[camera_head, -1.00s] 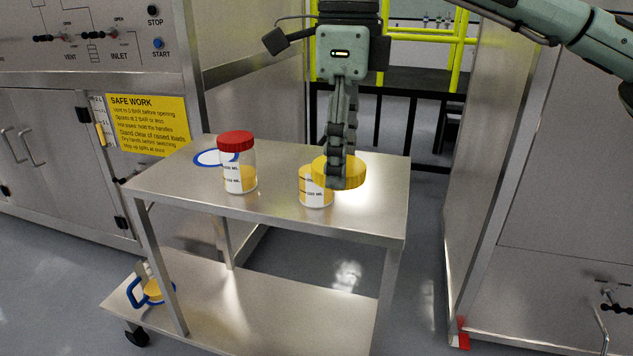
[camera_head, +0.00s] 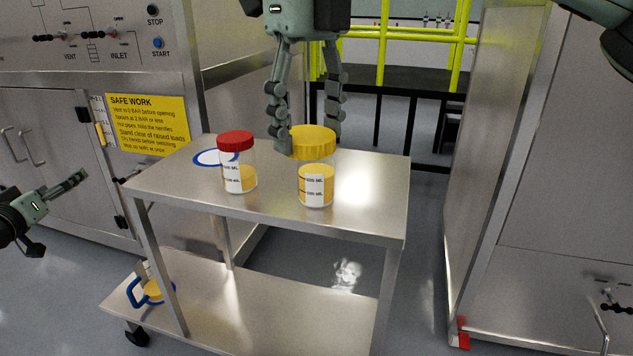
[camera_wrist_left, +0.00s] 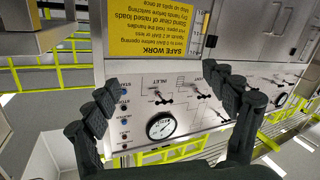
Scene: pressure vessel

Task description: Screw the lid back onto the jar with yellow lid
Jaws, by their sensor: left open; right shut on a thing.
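The jar (camera_head: 316,187) stands upright on the cart's top shelf, with yellow contents and a white label. The yellow lid (camera_head: 312,140) sits at the jar's mouth, over it; I cannot tell whether it is threaded on. My right gripper (camera_head: 307,144) comes down from above, with its fingers on either side of the lid, shut on it. My left gripper (camera_head: 72,184) is at the far left, away from the cart. In the left wrist view its fingers (camera_wrist_left: 165,85) are spread and empty.
A jar with a red lid (camera_head: 238,164) stands to the left on the cart (camera_head: 370,188), near a blue-rimmed white disc (camera_head: 214,157). A blue-handled item (camera_head: 150,291) lies on the lower shelf. Steel cabinets flank the cart. The top shelf's right end is clear.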

